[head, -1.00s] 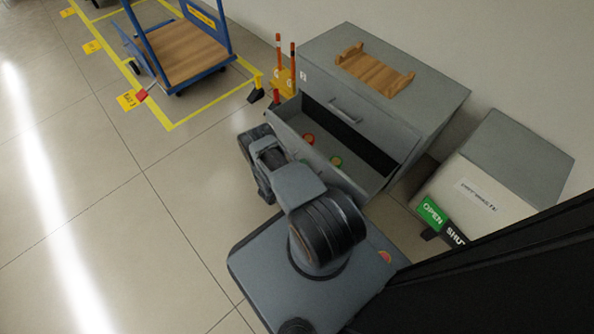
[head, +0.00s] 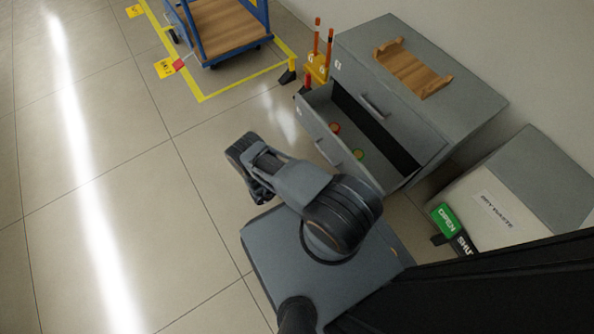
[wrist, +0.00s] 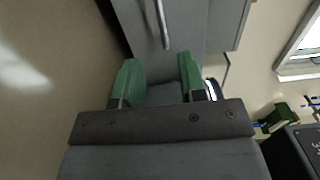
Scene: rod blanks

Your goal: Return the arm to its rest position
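My arm (head: 300,190) is folded over my base in the head view, its forearm pointing left, clear of the open drawer. My gripper (wrist: 160,82) shows in the wrist view with two green fingertips apart and nothing visible between them. In the head view the fingers are not clearly seen. Beyond the fingertips, the wrist view shows a grey cabinet front with a bar handle (wrist: 162,22).
A grey cabinet (head: 455,85) has its drawer (head: 333,145) pulled out, with a red and a green item inside. A wooden tray (head: 412,68) lies on top. A waste bin (head: 500,205) stands right. A blue trolley (head: 225,25) stands behind. Floor at left is clear.

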